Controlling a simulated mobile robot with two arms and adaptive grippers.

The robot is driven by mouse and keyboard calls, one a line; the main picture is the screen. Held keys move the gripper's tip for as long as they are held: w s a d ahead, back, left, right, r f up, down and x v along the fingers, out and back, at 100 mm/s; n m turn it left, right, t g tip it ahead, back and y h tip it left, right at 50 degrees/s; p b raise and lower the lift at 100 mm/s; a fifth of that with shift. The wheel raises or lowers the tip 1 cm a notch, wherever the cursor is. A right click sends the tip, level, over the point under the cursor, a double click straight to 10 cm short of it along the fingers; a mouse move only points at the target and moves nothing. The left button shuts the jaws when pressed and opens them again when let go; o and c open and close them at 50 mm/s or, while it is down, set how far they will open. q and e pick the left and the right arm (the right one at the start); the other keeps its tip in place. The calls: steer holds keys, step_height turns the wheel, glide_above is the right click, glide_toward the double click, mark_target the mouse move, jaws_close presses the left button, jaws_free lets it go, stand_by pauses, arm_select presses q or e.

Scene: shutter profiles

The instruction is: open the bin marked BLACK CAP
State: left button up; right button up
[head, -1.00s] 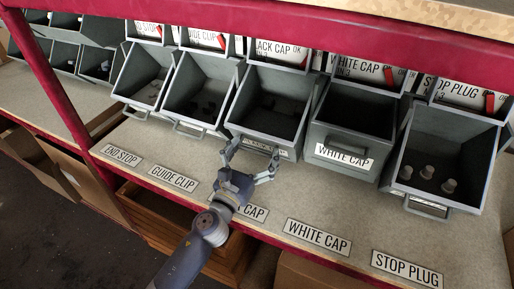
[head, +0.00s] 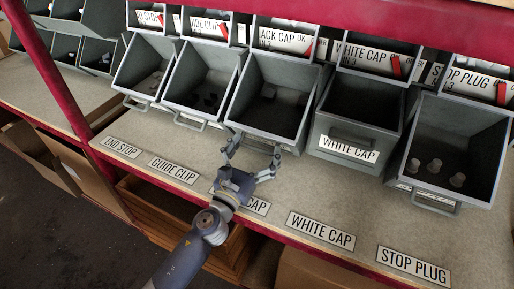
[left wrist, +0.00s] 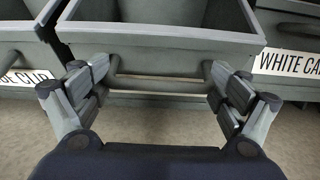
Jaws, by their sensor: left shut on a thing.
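The BLACK CAP bin (head: 242,92) is a grey bin in the middle of the row, tilted forward with its mouth open and a few small dark pieces inside. Its front rim (left wrist: 160,34) crosses the top of the left wrist view. My left gripper (head: 254,146) is at the bin's front, its two fingers spread wide and shut on the bin's handle (left wrist: 160,84), one at each end. The BLACK CAP shelf label (head: 261,208) is partly hidden behind my gripper. My right gripper is not in view.
On the left, the GUIDE CLIP bin (head: 178,84) and END STOP bin stand tilted open. On the right, the WHITE CAP bin (head: 325,128) is upright, and the STOP PLUG bin (head: 407,150) is open with several plugs. A red rail (head: 70,95) slopes at left.

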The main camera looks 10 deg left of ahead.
arm_select(q)
steer(key=shift+s+f, duration=0.25)
steer(key=shift+f, duration=0.75)
steer(key=o, duration=1.3)
steer(key=shift+s+a+r, duration=0.1)
steer(key=shift+s+r, duration=0.05)
steer(key=shift+r, duration=0.15)
steer(key=v, duration=1.1)
steer(key=shift+s+a, duration=0.15)
steer(key=shift+s, duration=0.2)
